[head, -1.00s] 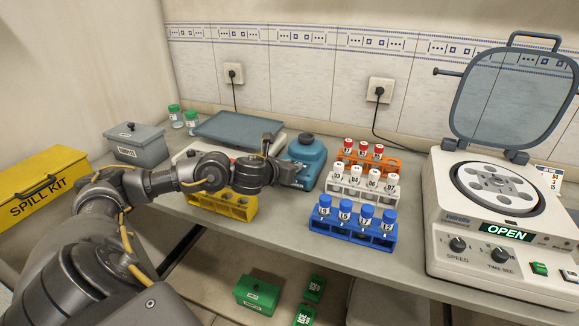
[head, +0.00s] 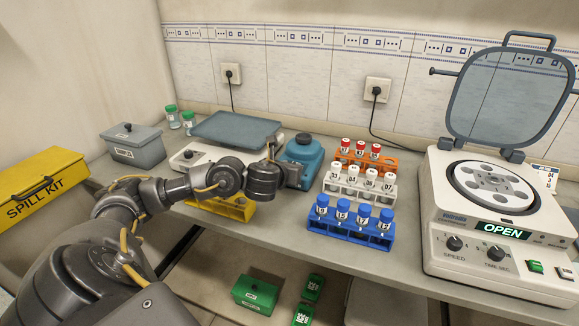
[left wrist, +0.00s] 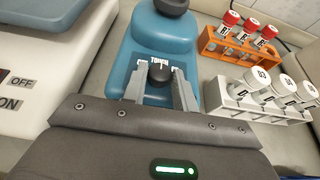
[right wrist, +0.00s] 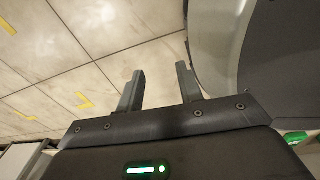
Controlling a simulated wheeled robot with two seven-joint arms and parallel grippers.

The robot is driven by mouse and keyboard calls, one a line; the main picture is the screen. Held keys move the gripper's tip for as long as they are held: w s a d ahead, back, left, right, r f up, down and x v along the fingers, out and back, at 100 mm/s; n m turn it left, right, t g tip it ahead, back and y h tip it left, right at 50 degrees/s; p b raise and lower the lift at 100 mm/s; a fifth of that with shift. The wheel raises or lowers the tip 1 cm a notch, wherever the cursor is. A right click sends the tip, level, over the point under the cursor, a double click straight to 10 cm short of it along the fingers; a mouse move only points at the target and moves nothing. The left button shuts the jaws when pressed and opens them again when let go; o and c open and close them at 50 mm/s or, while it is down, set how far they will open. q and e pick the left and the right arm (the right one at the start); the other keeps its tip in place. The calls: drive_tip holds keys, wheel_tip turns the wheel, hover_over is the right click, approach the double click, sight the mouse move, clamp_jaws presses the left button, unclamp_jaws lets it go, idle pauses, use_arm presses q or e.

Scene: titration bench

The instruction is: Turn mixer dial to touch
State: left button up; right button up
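The blue mixer (head: 304,150) stands on the bench behind my left gripper in the head view. In the left wrist view its front panel (left wrist: 152,45) shows a black dial (left wrist: 160,73) below the word TOUCH, with partly covered labels on either side. The dial's pointer direction is too small to tell. My left gripper (left wrist: 159,82) is open, with one finger on each side of the dial and visible gaps between. In the head view its fingers are largely hidden behind the wrist. My right gripper (right wrist: 158,85) is open and empty over the floor, away from the bench.
Racks of red-capped (head: 380,163), white-capped (head: 352,189) and blue-capped (head: 350,233) tubes stand right of the mixer. A white device with a grey plate (head: 238,131) stands left, with a yellow rack (head: 236,211) in front. An open centrifuge (head: 495,235) stands far right.

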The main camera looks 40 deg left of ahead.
use_arm(q)
drive_tip(key=o, duration=0.4)
drive_tip(key=shift+s+d+r, duration=0.1)
drive_tip(key=shift+s+r, duration=0.1)
drive_tip(key=shift+s, duration=0.05)
drive_tip(key=p+v, duration=0.4)
drive_tip(key=v, duration=0.6)
drive_tip(key=shift+s+f, duration=0.1)
drive_tip(key=shift+f, duration=0.05)
use_arm(e)
drive_tip(key=shift+y, duration=0.3)
drive_tip(key=a+r, duration=0.2)
drive_tip(key=s+a+r, duration=0.1)
drive_tip(key=a+r, duration=0.1)
drive_tip(key=shift+a, duration=0.1)
drive_tip(key=shift+d, duration=0.35)
